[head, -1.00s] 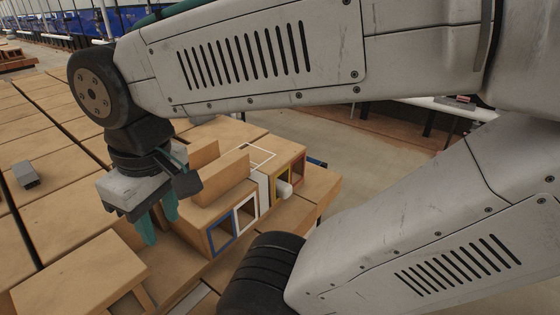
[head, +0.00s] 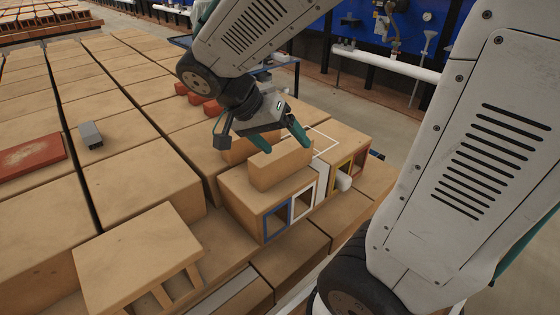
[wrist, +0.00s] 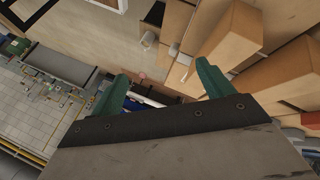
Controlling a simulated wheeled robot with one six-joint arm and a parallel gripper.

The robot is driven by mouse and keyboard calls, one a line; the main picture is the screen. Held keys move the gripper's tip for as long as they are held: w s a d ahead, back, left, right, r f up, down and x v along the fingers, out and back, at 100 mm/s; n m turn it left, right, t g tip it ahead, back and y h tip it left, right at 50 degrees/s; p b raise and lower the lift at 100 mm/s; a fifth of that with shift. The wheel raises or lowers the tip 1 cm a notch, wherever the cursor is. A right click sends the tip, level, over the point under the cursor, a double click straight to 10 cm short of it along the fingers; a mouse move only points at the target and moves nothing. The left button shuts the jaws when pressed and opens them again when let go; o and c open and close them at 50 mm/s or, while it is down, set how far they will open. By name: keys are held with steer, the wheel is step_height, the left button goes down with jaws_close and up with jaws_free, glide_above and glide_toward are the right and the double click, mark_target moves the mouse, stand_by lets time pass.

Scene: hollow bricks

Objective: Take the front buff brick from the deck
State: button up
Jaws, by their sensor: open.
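The front buff brick (head: 282,165) is a plain tan block on the tan deck (head: 238,188), above the blue- and white-framed openings. A second buff brick (head: 238,152) stands behind it, partly hidden by my gripper. My gripper (head: 282,143) is open, tilted, with its teal fingers over and behind the front brick's top. I cannot tell whether they touch it. In the wrist view, nothing shows held between the fingers (wrist: 162,90). A tan block (wrist: 228,38) lies to their right there; I cannot tell which one it is.
A white rectangle outline (head: 322,143) marks bare deck top to the right. A white cylinder (head: 343,181) sticks out near the yellow-framed opening. Several large tan blocks surround the deck. A small grey block (head: 91,135) and red bricks (head: 203,103) lie on top of blocks.

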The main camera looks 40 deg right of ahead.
mark_target(281, 149)
steer(key=w+f+m+h, duration=0.1)
steer(key=w+m, duration=0.1)
steer(key=w, duration=0.1)
steer(key=w+f+m+h, duration=0.2)
steer(key=w+m, duration=0.1)
steer(key=w, duration=0.1)
steer(key=w+f+m+h, duration=0.2)
steer(key=w, duration=0.1)
steer(key=shift+w+a+f, duration=0.15)
steer(key=shift+w, duration=0.2)
steer(key=shift+d+f+m+t+h, duration=0.15)
steer(key=shift+d+m+t+h, duration=0.05)
steer(key=shift+m+t+h, duration=0.1)
steer(key=shift+x, duration=0.95)
steer(key=x, duration=0.5)
steer(key=shift+s+f, duration=0.35)
steer(key=shift+a, duration=0.1)
jaws_close()
